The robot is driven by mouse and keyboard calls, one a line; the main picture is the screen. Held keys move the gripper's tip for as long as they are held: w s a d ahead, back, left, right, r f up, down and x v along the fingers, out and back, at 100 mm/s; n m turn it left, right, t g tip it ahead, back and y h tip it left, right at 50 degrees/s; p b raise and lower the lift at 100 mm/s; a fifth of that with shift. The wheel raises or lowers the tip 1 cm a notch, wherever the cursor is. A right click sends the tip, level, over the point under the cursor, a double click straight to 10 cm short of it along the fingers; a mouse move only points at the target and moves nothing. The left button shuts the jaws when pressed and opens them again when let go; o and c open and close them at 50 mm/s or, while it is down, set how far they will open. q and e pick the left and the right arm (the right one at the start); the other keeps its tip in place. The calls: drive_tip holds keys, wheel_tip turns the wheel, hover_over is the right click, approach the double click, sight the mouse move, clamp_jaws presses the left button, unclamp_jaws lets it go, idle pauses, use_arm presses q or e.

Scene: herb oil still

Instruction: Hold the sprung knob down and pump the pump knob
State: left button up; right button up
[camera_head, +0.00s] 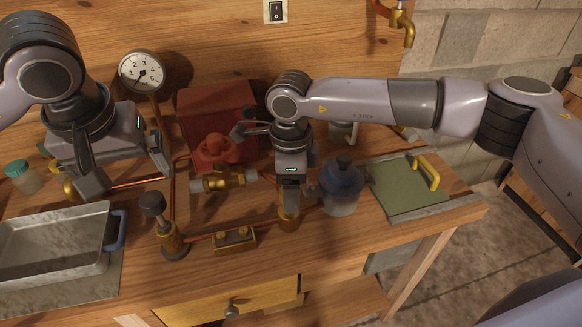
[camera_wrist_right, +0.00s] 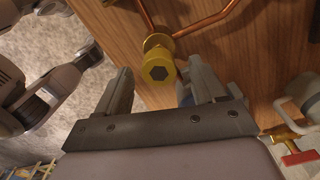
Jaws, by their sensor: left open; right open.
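A dark round knob (camera_head: 152,203) stands upright on a brass and dark post at the front left of the bench. My left gripper (camera_head: 126,172) is open and empty, above and behind this knob, apart from it. A brass fitting (camera_head: 289,218) stands at the bench's middle, partly hidden under my right gripper (camera_head: 291,203). In the right wrist view the brass fitting (camera_wrist_right: 158,66) has a dark hexagon on its end and lies ahead of the gap between my open fingers (camera_wrist_right: 160,88). I cannot tell which is the sprung knob and which the pump knob.
A metal tray (camera_head: 55,272) is at front left and a brass block (camera_head: 234,240) between the posts. A blue-lidded jar (camera_head: 341,188) stands close to my right gripper. A red box (camera_head: 215,112), a gauge (camera_head: 142,72) and copper pipes are behind. A green board (camera_head: 400,190) lies right.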

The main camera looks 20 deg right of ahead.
drive_tip(key=shift+f, duration=0.5)
drive_tip(key=c, duration=1.1)
drive_tip(key=shift+c, duration=0.2)
